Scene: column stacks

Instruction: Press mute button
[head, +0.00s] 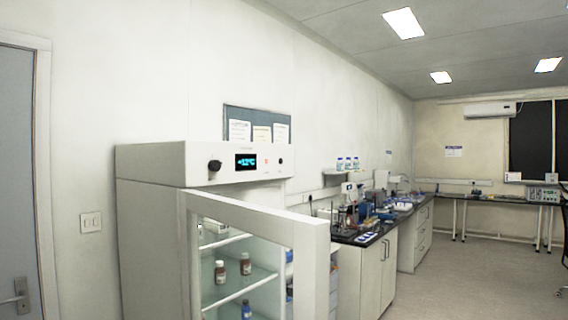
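A white lab fridge (150,163) stands left of the middle in the head view. Its top front panel (225,173) carries a black knob (214,165) at the left and a dark display (246,161) with blue-green digits. A small red mark (266,161) sits right of the display, and a small dark round control (281,161) lies further right. The labels are too small to read, so I cannot tell which control is the mute button. My gripper is not in view.
The fridge's white-framed glass door (312,262) appears to stand ajar, jutting forward below the panel. Brown bottles (246,264) stand on the shelves inside. A cluttered bench (372,236) runs along the wall behind. Open floor (450,275) lies to the right; a grey door (18,180) is at far left.

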